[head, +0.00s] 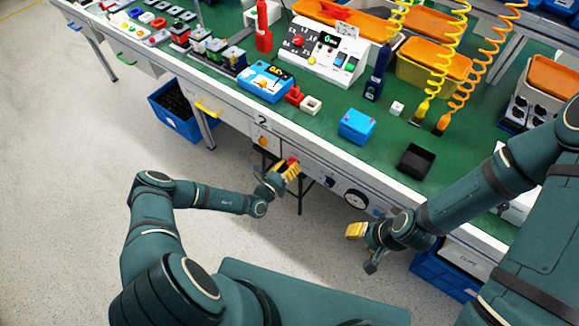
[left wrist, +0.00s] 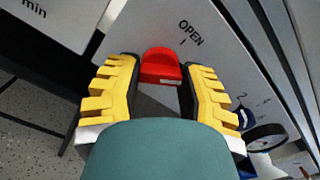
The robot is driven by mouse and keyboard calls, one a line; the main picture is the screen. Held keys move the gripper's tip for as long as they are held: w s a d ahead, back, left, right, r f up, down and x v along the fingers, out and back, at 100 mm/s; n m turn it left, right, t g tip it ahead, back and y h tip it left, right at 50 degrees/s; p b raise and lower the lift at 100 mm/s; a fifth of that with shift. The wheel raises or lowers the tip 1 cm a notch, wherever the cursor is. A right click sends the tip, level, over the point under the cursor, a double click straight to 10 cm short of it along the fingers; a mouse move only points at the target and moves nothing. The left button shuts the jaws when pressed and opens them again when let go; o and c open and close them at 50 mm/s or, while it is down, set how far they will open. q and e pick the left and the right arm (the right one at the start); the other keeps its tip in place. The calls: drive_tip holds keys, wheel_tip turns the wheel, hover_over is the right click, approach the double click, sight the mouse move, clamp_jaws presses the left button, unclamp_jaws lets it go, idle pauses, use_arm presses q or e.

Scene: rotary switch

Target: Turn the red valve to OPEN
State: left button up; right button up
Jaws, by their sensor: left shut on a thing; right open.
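The red valve (head: 292,161) is on the white front panel (left wrist: 222,72) under the table edge. In the left wrist view the red valve handle (left wrist: 160,66) shows between two yellow-padded fingers. The word OPEN (left wrist: 190,32) and a short tick are printed up and right of the handle; the handle's far end lies left of that tick. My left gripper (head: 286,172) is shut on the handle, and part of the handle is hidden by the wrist. My right gripper (head: 356,231) is open and empty, away from the panel's valve.
A round gauge (head: 356,200) and a blue knob (head: 330,182) sit on the panel right of the valve. The green workbench (head: 320,125) above holds several devices. Blue bins (head: 177,112) stand below at left and right. The floor at left is clear.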

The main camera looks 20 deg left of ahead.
use_arm(q)
drive_tip(key=n+b, duration=0.1)
drive_tip(key=n, duration=0.4)
drive_tip(key=shift+n, duration=0.3)
drive_tip(key=n+b, duration=0.1)
drive_tip(key=n, duration=0.4)
drive_tip(key=shift+n+b, duration=0.3)
drive_tip(key=shift+n, duration=0.1)
drive_tip(key=shift+r, duration=0.1)
drive_tip(key=o, duration=1.2)
drive_tip(key=v, duration=1.2)
